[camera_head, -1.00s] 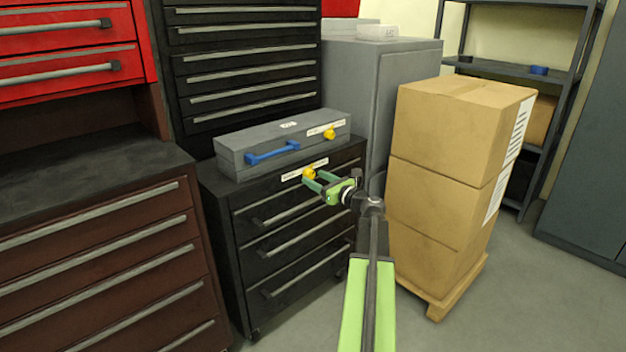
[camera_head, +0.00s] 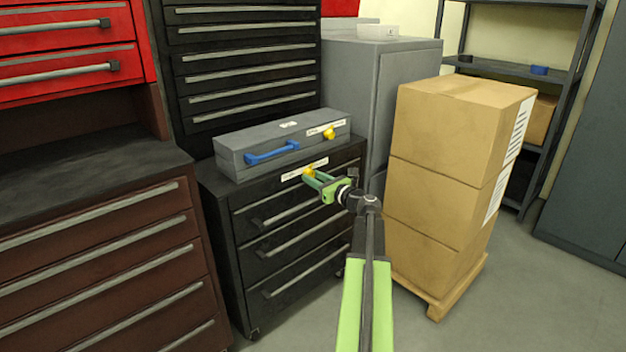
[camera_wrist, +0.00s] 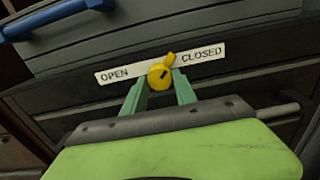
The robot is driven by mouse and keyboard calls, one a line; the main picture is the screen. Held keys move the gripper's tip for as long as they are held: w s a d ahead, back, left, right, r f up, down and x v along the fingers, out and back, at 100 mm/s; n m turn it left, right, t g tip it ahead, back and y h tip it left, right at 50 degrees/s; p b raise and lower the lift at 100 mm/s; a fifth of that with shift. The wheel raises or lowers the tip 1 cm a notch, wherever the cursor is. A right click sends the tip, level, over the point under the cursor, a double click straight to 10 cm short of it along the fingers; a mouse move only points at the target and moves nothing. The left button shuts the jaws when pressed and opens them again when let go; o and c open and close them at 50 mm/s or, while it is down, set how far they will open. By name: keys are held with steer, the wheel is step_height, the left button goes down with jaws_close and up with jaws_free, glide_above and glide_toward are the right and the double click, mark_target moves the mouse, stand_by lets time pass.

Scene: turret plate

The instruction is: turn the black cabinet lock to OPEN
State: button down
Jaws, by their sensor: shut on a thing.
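The black cabinet (camera_head: 285,220) is a low drawer unit in the middle of the head view. Its yellow lock knob (camera_wrist: 160,76) sits below a white label (camera_wrist: 115,76) reading OPEN on the left and CLOSED on the right in the wrist view. The knob's raised tab points up and right, toward CLOSED. My gripper (camera_wrist: 160,92) has its green fingers on both sides of the knob and is shut on it. In the head view, my gripper (camera_head: 312,177) reaches the cabinet's top front edge and partly hides the knob.
A grey case (camera_head: 240,150) with a blue handle (camera_head: 272,153) and its own yellow knob (camera_head: 329,133) lies on the black cabinet. Stacked cardboard boxes (camera_head: 450,190) stand close on the right. A brown drawer cabinet (camera_head: 100,270) stands on the left.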

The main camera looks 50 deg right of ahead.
steer(key=shift+w+n, duration=0.1)
steer(key=shift+n, duration=0.2)
steer(key=n, duration=0.3)
steer(key=shift+r, duration=0.1)
steer(key=n, duration=0.5)
steer(key=shift+n, duration=0.3)
steer(key=n, duration=0.4)
steer(key=shift+d+r+n, duration=0.1)
steer(key=shift+n, duration=2.3)
